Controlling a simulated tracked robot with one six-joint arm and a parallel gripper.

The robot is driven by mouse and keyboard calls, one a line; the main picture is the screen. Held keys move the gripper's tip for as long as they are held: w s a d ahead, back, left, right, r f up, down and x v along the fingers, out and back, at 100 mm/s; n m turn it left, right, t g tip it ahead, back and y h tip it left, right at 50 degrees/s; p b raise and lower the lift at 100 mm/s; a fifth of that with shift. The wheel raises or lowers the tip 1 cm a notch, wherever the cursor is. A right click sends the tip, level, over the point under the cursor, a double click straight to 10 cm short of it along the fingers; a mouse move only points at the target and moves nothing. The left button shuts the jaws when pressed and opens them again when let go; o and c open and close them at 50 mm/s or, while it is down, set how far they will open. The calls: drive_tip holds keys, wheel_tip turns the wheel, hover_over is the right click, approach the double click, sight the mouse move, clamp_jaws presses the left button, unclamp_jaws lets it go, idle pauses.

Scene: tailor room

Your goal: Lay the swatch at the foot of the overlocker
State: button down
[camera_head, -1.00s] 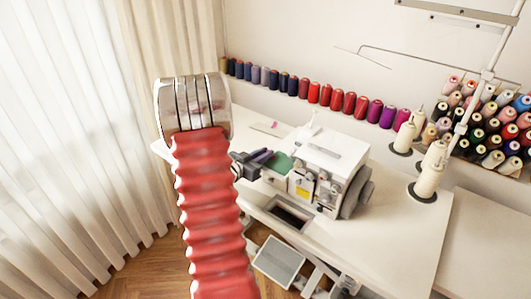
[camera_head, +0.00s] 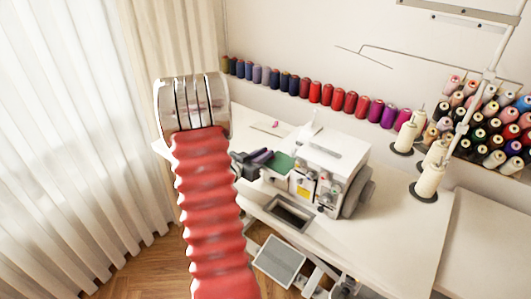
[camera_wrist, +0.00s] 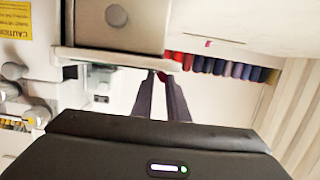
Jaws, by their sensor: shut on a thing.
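The overlocker (camera_head: 326,160) is a white machine on the white table, right of centre in the head view. Its grey and white body also fills the upper left of the wrist view (camera_wrist: 108,22). The swatch (camera_head: 282,163) is a small green piece at the machine's left side. My gripper (camera_head: 265,158) is shut on it with dark fingers, close beside the machine. The wrist view shows the fingers (camera_wrist: 160,80) close together, their tips at a pale ledge of the machine. I cannot make out the swatch there, nor tell whether it touches the table.
The white table (camera_head: 395,235) has free room to the right of the machine. Thread cones (camera_head: 429,180) stand behind it on the right. A row of coloured spools (camera_head: 337,99) lines the wall. A dark-edged opening (camera_head: 290,213) lies in front of the machine, above a pedal (camera_head: 279,261).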

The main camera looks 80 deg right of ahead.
drive_tip(key=c, duration=1.6)
unclamp_jaws()
drive_tip(key=shift+c, duration=0.2)
drive_tip(key=shift+w+a, duration=0.35)
drive_tip(key=shift+a, duration=0.1)
drive_tip(key=v, duration=1.2)
drive_tip(key=shift+a+r, duration=0.2)
drive_tip(key=shift+a, duration=0.15)
drive_tip(key=shift+w+f, duration=0.1)
